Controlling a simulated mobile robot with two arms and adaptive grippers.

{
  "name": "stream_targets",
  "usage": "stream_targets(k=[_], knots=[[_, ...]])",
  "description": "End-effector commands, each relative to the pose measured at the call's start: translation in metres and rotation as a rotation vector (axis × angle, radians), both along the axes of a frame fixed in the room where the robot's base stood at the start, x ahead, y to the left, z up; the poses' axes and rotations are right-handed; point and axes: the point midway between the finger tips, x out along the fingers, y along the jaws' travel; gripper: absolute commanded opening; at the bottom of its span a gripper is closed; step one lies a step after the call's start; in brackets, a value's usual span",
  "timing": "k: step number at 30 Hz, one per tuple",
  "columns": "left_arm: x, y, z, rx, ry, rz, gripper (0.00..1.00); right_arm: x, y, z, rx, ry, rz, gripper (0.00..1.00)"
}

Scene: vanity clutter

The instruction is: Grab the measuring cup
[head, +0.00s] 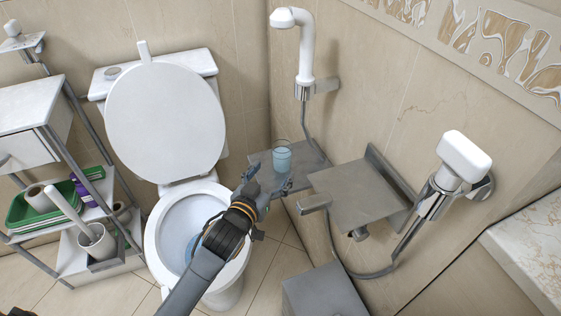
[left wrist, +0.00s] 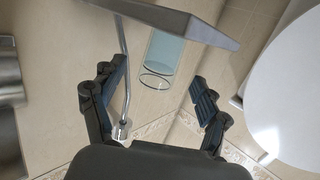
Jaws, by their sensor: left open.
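The measuring cup (head: 282,158) is a clear glass cylinder with pale blue contents. It stands upright on a small grey corner shelf (head: 312,154). My left gripper (head: 268,182) is open and empty, just in front of the cup in the head view. In the left wrist view, which looks upside down, the cup (left wrist: 162,58) shows between and beyond the two spread fingers (left wrist: 160,88), with its open rim towards the gripper. The fingers look apart from the glass. My right gripper is not in view.
A toilet (head: 165,125) with raised lid stands left of the shelf, its bowl beneath my left arm. A grey wall ledge (head: 355,195) and a white shower head (head: 465,157) with its hose are to the right. A cluttered rack (head: 70,215) stands far left.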

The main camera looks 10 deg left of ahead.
Motion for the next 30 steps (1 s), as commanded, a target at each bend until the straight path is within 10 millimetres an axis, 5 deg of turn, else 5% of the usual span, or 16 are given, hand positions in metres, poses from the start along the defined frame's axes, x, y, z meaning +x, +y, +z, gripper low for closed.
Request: stream_targets(k=[18, 28, 30], knots=[[0.067, -0.009, -0.017, -0.001, 0.0, -0.001, 0.75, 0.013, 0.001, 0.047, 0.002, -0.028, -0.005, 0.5], [0.074, -0.01, -0.017, -0.001, 0.001, -0.001, 0.75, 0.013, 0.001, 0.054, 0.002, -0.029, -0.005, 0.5], [0.073, -0.01, -0.017, -0.001, 0.001, -0.001, 0.61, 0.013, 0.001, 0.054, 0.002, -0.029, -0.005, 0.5]])
